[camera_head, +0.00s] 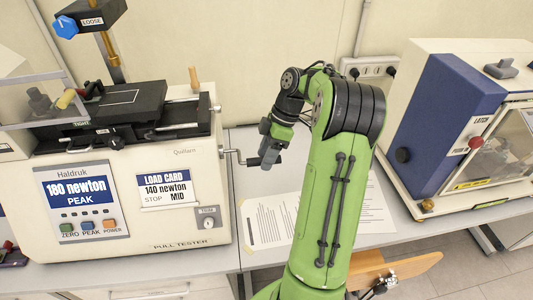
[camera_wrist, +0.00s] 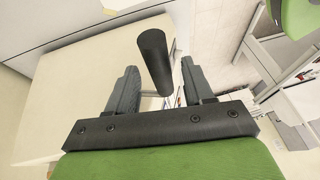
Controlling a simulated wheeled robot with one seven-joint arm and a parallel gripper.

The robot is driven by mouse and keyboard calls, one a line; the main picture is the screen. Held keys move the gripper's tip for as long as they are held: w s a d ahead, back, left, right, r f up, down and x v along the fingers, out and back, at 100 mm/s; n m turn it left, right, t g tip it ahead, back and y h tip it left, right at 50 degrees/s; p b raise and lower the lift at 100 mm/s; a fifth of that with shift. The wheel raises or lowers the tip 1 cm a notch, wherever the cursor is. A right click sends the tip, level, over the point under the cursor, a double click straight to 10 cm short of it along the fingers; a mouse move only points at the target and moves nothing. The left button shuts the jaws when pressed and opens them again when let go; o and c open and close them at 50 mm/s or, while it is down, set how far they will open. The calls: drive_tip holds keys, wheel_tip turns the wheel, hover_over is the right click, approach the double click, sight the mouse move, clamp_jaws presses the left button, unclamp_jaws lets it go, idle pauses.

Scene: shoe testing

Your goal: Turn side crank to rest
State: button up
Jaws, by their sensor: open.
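The side crank (camera_head: 235,155) is a thin metal arm on the right side of the cream pull tester (camera_head: 130,222). Its black handle grip sticks out to the right, close to my gripper (camera_head: 269,148), which partly hides it in the head view. In the wrist view the black cylindrical handle (camera_wrist: 155,55) stands between the two fingers of my gripper (camera_wrist: 160,80), tilted. My gripper is open and holds nothing.
The tester shows "180 newton PEAK" (camera_head: 77,193) and a load card "140 newton MID" (camera_head: 167,188). Printed papers (camera_head: 270,220) lie on the bench under my arm. A blue and white machine (camera_head: 450,125) stands to the right. A wooden seat (camera_head: 405,268) is at the front.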

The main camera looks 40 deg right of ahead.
clamp_jaws()
idle(0.3)
drive_tip(key=shift+s+f+b, duration=0.1)
drive_tip(key=shift+f+b, duration=0.1)
drive_tip(key=shift+b, duration=0.4)
